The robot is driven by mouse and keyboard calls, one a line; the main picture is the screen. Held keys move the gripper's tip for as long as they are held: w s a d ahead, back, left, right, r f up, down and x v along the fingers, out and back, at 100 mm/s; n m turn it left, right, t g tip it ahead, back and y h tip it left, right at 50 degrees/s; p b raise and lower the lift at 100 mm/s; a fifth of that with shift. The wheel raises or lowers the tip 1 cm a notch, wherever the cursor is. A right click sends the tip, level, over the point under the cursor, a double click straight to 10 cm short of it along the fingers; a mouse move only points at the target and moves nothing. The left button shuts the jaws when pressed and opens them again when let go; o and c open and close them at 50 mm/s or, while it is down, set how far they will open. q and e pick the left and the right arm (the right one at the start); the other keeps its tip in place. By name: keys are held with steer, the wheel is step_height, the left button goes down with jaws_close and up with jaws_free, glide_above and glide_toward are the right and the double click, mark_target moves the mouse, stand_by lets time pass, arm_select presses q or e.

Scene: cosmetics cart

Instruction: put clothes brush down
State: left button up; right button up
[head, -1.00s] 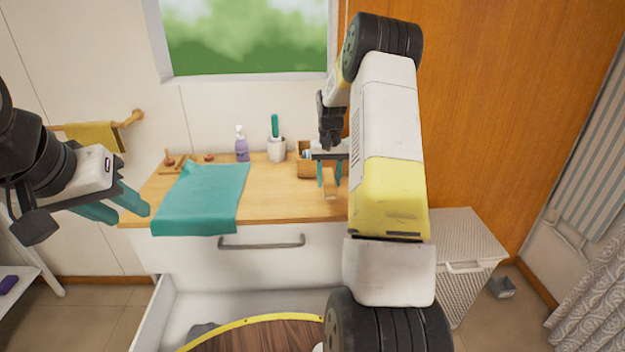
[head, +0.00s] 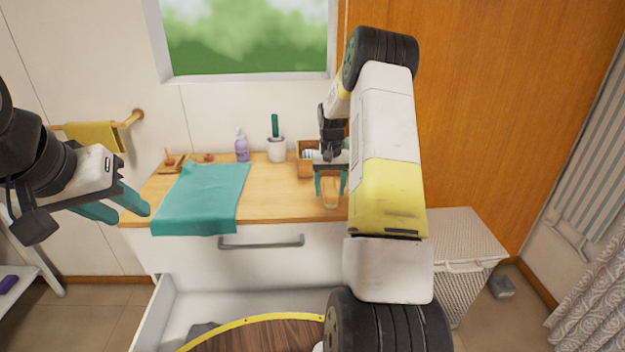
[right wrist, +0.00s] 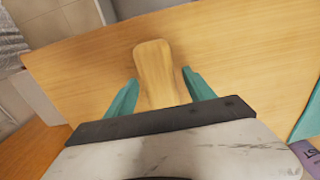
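The clothes brush (head: 330,193), with a plain light-wood body, lies on the wooden countertop (head: 277,200) near its right front part. In the right wrist view the brush (right wrist: 156,62) runs lengthwise between the two teal fingers. My right gripper (head: 331,188) is open around it, with a small gap visible beside the right finger. Its near end is hidden by the gripper body. My left gripper (head: 118,207) hangs apart at the left, in front of the counter, fingers apart and empty.
A teal cloth (head: 203,197) drapes over the counter's front edge. A purple pump bottle (head: 242,147), a white cup (head: 277,150) with a green-handled item and a wooden box (head: 305,164) stand behind. An open drawer (head: 255,303) lies below. A white hamper (head: 462,240) stands at right.

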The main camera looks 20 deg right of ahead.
step_height(320, 180, up, 12)
step_height(320, 180, up, 8)
steer(key=t, duration=0.1)
glide_above(330, 185)
steer(key=s+a, duration=0.4)
steer(key=s+a+r+n+t, duration=0.2)
steer(key=s+a+r, duration=0.45)
steer(key=s, duration=0.35)
steer(key=s+a+t+y, duration=0.1)
steer(key=s+a, duration=0.2)
steer(key=s, duration=0.6)
steer(key=s+a+n+t+y, duration=0.1)
steer(key=s+a, duration=0.3)
steer(key=s, duration=0.6)
steer(key=shift+r+n+t, duration=0.15)
steer(key=shift+n+t, duration=0.15)
steer(key=shift+t, duration=0.3)
steer(key=shift+o, duration=0.4)
steer(key=shift+w, duration=0.1)
